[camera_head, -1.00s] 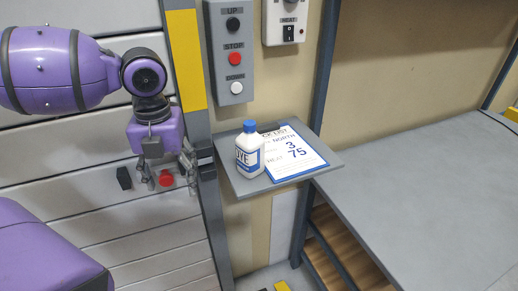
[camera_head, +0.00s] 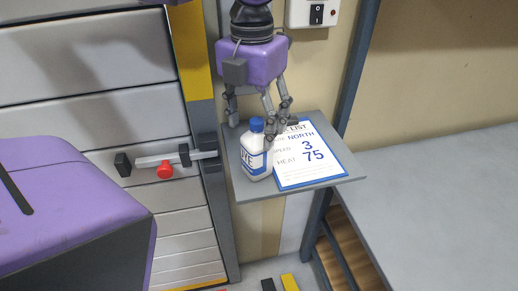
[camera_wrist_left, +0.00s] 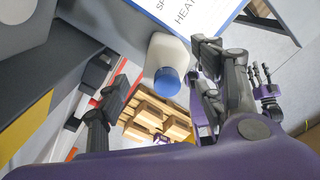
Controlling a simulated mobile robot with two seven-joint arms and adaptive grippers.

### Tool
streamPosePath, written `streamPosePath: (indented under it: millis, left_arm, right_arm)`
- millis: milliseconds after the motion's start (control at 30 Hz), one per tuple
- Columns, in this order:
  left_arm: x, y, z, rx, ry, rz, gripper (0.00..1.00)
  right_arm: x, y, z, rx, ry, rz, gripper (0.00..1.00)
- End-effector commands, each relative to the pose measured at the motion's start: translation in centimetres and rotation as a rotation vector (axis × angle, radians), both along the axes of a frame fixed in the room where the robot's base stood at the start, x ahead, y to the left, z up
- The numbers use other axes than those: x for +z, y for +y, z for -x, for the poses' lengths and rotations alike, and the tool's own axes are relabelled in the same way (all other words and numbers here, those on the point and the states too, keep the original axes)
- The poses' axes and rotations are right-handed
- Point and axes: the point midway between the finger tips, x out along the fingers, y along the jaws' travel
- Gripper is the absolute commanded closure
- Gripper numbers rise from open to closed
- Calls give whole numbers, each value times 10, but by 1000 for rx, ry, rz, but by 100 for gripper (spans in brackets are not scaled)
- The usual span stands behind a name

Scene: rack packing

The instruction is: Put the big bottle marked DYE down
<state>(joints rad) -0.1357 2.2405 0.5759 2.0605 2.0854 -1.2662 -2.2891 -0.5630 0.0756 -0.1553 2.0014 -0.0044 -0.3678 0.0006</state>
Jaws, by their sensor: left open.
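The DYE bottle (camera_head: 255,160) is white with a blue cap and a blue-and-white label. It stands upright on a small grey shelf (camera_head: 240,183), left of the pick list card. My left gripper (camera_head: 258,108) is open just above and behind the bottle, its fingers pointing down and spread. In the left wrist view the bottle (camera_wrist_left: 168,52) is between the two open fingers (camera_wrist_left: 163,92), its cap toward the palm. I see no grip on it. A small purple part with fingers (camera_wrist_left: 268,92) at the right of that view looks like my right gripper; its opening is unclear.
The pick list card (camera_head: 308,158) reads NORTH, speed 3, heat 75, and lies beside the bottle. A slatted shutter with a red knob (camera_head: 165,170) is at the left. A grey bench (camera_head: 440,190) is at the right.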

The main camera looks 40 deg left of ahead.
Motion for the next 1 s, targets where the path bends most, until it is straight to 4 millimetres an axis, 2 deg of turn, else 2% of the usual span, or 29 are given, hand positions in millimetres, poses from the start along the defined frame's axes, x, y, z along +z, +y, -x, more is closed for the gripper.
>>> streamPosePath:
  millis: [300, 633, 1000]
  left_arm:
    - [-44, -3, 4, 0, 1, -2, 38]
    - [-50, -3, 3, 0, -2, -1, 39]
    - [-50, -3, 4, 0, -2, -1, 88]
  right_arm:
    - [3, -2, 7, -6, 9, 1, 60]
    - [4, -1, 1, -2, -1, 1, 60]
    - [6, 0, -5, 2, -12, 0, 60]
